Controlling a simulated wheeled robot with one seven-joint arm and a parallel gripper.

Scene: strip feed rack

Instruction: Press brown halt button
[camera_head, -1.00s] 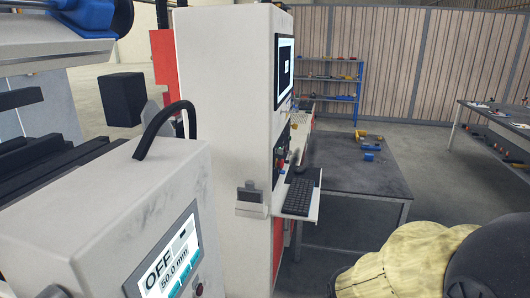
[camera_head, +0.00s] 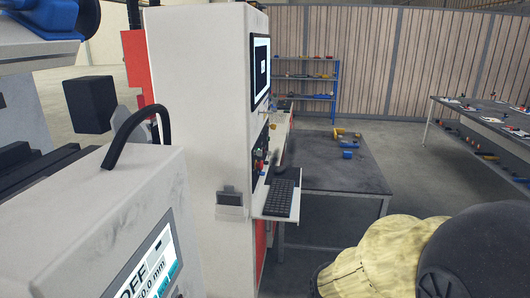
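I cannot make out a brown halt button for certain. The tall white cabinet (camera_head: 195,110) has a side control panel (camera_head: 260,150) with small knobs, one reddish (camera_head: 259,166), seen at a steep angle. The nearer white machine box (camera_head: 95,225) at the lower left has a tilted display (camera_head: 150,268) partly cut by the bottom edge. My gripper is not in view; only a yellow-covered and dark part of my arm shows at the lower right.
A keyboard shelf (camera_head: 262,204) juts from the cabinet's right side, below a monitor (camera_head: 261,68). A dark table (camera_head: 335,180) stands behind it. Blue shelving (camera_head: 306,85) and another table (camera_head: 470,118) are farther back. Open grey floor (camera_head: 405,160) lies between the tables.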

